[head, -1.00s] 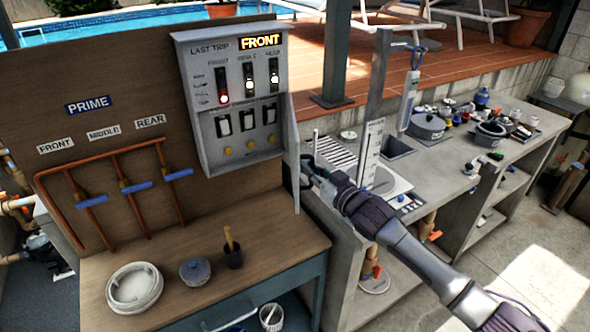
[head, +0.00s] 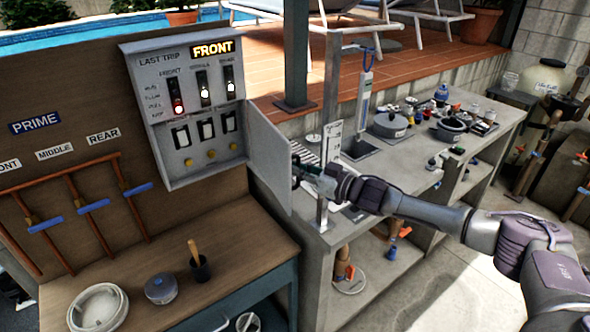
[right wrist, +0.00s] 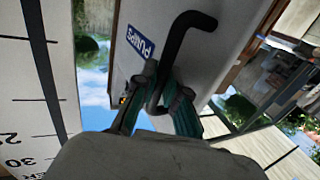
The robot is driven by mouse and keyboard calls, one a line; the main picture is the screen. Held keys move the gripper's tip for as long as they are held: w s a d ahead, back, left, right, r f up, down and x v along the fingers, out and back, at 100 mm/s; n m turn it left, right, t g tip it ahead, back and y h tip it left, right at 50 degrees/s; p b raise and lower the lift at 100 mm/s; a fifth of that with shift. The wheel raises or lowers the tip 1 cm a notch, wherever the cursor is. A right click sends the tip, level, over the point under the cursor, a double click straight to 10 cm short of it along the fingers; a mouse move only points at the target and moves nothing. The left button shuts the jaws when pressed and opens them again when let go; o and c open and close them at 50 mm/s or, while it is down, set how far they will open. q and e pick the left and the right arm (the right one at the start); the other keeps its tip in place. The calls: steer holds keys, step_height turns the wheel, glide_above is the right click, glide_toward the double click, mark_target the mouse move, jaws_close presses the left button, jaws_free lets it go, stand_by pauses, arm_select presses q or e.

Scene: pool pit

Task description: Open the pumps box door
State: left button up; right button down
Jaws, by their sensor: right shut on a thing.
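The grey pumps box (head: 160,100) hangs on the brown wooden panel, with its lamps and switches uncovered. Its door (head: 266,152) stands swung out from the right side of the box, with its inner face showing. My right gripper (head: 299,173) is at the door's free edge, partly hidden behind it. In the right wrist view, the gripper (right wrist: 165,100) is shut on the black bent handle (right wrist: 185,28) of the door. My left gripper is not in view.
A grey counter (head: 400,160) with pots and small parts runs behind my right arm. Floor at the lower right is clear.

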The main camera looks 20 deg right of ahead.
steer(key=c, duration=1.2)
jaws_free()
steer(key=shift+a, duration=0.1)
steer(key=v, duration=1.2)
